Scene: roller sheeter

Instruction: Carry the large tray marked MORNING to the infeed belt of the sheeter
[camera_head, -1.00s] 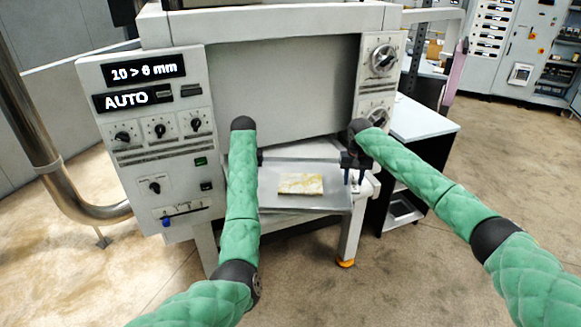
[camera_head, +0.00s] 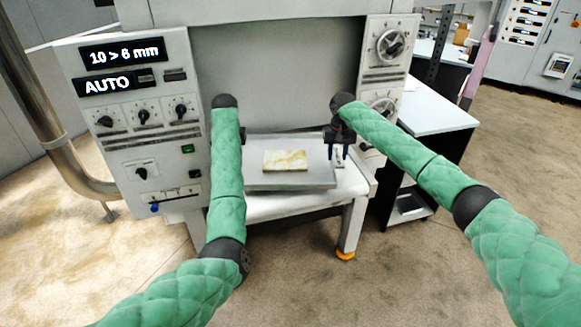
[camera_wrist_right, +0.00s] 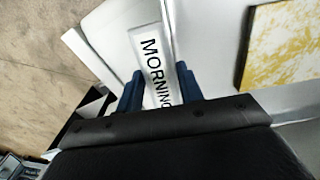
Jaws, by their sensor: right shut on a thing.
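The large grey tray (camera_head: 262,184) carries a pale yellow-and-white slab (camera_head: 285,160). It is over the sheeter's white infeed belt (camera_head: 290,205), whose front part shows below the tray. I cannot tell whether the tray touches it. My right gripper (camera_head: 338,157) is shut on the tray's right edge. In the right wrist view its blue fingers (camera_wrist_right: 160,88) stand either side of the label reading MORNING (camera_wrist_right: 153,62), and the slab (camera_wrist_right: 283,48) lies to the right. My left arm reaches the tray's left side; its gripper is mostly hidden behind the arm, with only a dark bit (camera_head: 243,132) showing.
The sheeter's control panel (camera_head: 140,130) reads "10 > 6 mm" and "AUTO" at the left. More knobs (camera_head: 390,43) are at the right. A side table (camera_head: 432,115) stands close to the right of the belt. A metal pipe (camera_head: 65,150) runs at the left. The floor in front is clear.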

